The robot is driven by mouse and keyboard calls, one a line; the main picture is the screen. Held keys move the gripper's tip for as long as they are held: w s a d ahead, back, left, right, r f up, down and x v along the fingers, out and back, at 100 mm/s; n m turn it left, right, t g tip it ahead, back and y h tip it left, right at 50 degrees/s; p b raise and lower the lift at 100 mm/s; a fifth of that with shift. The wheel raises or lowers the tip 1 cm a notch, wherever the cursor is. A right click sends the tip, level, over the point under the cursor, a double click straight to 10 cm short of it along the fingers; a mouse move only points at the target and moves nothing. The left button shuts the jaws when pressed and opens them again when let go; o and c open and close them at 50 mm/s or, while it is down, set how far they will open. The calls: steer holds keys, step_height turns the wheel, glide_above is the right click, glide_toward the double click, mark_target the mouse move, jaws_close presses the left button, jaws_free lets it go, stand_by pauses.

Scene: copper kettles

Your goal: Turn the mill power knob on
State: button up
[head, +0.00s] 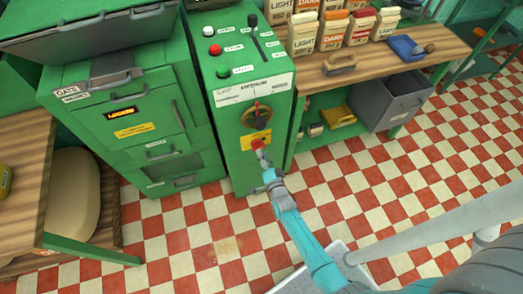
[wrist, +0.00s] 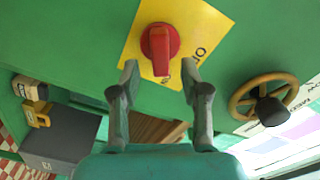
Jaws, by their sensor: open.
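The red power knob (wrist: 160,45) sits on a yellow plate (wrist: 205,22) on the green cabinet front. In the head view the red knob (head: 257,145) is low on the cabinet, below a handwheel. My gripper (wrist: 160,75) is open, with one fingertip on each side of the knob's near end in the picture. The fingers look apart from the knob, and I cannot tell the exact gap in depth. In the head view my gripper (head: 263,157) is right at the plate and partly covers it. Part of the plate's lettering is hidden.
A handwheel (head: 257,115) is just above the plate; it also shows in the wrist view (wrist: 264,98). Buttons and a lever (head: 253,22) are on the sloped top panel. A wooden bench (head: 375,62) with bags stands right, a grey bin (head: 395,100) beneath.

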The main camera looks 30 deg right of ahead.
steer(key=v, duration=0.8)
steer(key=shift+s, duration=0.4)
steer(key=shift+s+a, duration=0.1)
steer(key=shift+a, duration=0.05)
steer(key=s+a+r+n+g+y, duration=0.1)
steer(key=s+a+r+n, duration=0.25)
steer(key=s, duration=0.55)
steer(key=s+a+r+n+y, duration=0.25)
steer(key=s+r+n, duration=0.2)
steer(key=s, duration=0.55)
steer(key=s+a+r+n, duration=0.1)
steer(key=s+r+n, duration=0.2)
steer(key=s+r, duration=0.3)
steer(key=s+a+r+n+g+y, duration=0.1)
steer(key=s+r+n, duration=0.3)
steer(key=r, duration=1)
steer(key=shift+s+a+g, duration=0.3)
steer(key=shift+s+a, duration=0.3)
steer(key=shift+s, duration=0.6)
steer(key=shift+r, duration=0.1)
